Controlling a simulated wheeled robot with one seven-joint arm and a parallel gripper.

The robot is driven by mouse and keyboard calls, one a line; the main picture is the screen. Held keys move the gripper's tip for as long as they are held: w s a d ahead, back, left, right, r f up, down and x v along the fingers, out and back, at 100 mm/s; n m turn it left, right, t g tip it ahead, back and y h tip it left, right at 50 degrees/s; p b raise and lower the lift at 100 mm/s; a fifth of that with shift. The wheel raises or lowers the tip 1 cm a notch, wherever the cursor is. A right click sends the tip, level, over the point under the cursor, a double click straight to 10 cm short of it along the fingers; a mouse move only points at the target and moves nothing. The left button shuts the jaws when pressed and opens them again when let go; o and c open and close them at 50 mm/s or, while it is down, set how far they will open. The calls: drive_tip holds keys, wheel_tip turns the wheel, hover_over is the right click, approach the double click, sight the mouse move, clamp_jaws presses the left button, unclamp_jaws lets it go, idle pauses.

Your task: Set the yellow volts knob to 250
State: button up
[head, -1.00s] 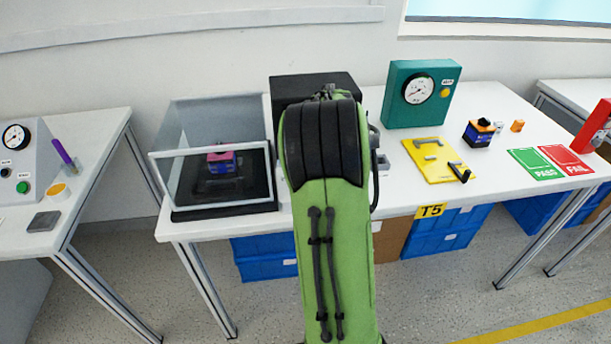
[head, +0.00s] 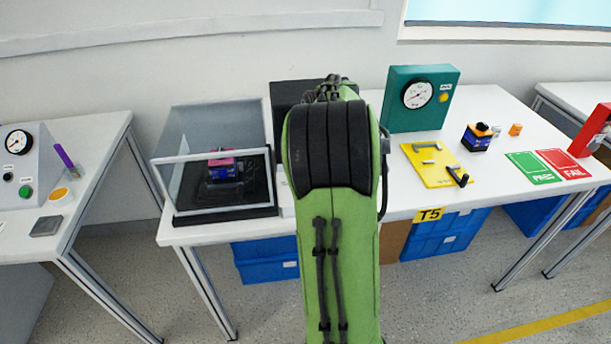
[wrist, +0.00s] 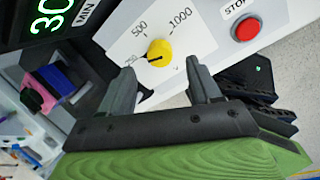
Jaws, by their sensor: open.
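The yellow volts knob (wrist: 159,49) sits on a white panel (wrist: 200,45) in the wrist view, with 500 and 1000 printed around it. A dark mark on the knob points left, toward a small label that seems to read 250. My gripper (wrist: 158,76) is open. Its two fingers are spread to either side below the knob in the picture, and nothing is between them. I cannot tell how far the fingertips are from the panel. In the head view my green arm hides the gripper and the knob.
A red STOP button (wrist: 246,27) is right of the knob. A green digital display (wrist: 50,20) is at the left. In the head view, a clear-walled case (head: 215,160) stands left of my arm, and a green gauge box (head: 420,98) stands right.

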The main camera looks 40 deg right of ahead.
drive_tip(key=p+v, duration=0.3)
drive_tip(key=v, duration=0.8)
drive_tip(key=shift+r, duration=0.2)
drive_tip(key=shift+s, duration=0.15)
drive_tip(key=shift+a, duration=0.15)
